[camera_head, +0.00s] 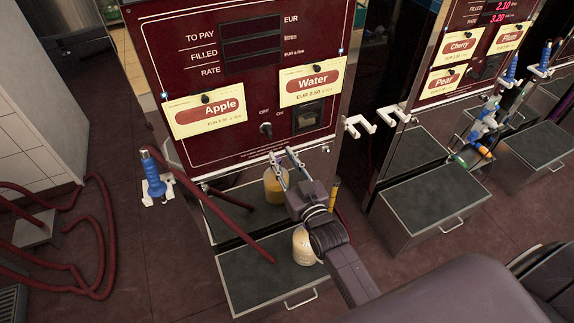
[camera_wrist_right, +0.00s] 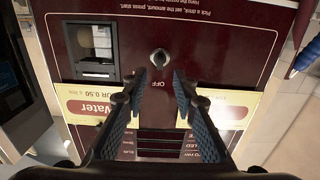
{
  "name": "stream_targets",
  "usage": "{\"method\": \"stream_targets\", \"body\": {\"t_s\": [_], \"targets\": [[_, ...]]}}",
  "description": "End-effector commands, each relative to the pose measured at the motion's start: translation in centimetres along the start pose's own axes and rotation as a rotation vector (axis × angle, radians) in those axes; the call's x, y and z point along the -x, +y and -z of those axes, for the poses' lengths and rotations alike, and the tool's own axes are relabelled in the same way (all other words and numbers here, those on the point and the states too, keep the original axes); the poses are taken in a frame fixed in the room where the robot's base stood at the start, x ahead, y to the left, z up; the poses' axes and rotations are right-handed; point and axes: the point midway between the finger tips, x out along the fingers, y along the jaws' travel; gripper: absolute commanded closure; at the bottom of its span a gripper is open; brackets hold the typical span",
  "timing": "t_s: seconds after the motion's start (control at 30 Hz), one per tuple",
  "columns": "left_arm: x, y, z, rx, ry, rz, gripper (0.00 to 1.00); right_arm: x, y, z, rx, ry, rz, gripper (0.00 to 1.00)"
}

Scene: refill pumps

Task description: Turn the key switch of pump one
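The dark red pump (camera_head: 220,95) with the Apple and Water cards stands in front of me. Its key switch (camera_head: 265,128) is a small dark round knob low on the panel, between OFF and ON lettering. In the right wrist view, which shows the panel upside down, the key switch (camera_wrist_right: 159,57) lies just beyond the fingertips, about midway between them. My right gripper (camera_head: 281,154) is open and empty, below and slightly right of the switch in the head view. It also shows in the wrist view (camera_wrist_right: 159,78), apart from the switch. My left gripper is not in view.
A framed dark slot (camera_head: 308,117) sits right of the switch. Under the panel, a yellow-orange container (camera_head: 274,186) and a pale bottle (camera_head: 304,246) stand near my arm. A second pump (camera_head: 440,60) stands right.

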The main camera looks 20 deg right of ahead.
Motion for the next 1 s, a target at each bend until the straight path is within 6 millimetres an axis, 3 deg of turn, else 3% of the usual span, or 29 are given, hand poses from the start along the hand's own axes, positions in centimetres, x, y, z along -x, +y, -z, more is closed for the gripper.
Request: {"method": "stream_targets", "body": {"t_s": [0.1, 0.27, 0.83, 0.93, 1.0], "targets": [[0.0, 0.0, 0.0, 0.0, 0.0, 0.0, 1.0, 1.7, 0.0, 0.0, 0.0, 0.0, 0.0, 0.74], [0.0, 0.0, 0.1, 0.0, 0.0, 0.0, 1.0, 2.8, 0.0, 0.1, 0.0, 0.002, 0.0, 0.74], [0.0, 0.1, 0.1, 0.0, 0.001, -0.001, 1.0, 3.0, 0.0, -0.2, 0.0, -0.003, 0.001, 0.74], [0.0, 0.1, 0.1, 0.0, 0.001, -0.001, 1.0, 3.2, -0.3, -2.1, 0.001, -0.042, 0.006, 0.74], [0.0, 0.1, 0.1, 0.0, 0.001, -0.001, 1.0, 3.7, -0.7, -5.2, 0.002, -0.103, 0.015, 0.74]]}}
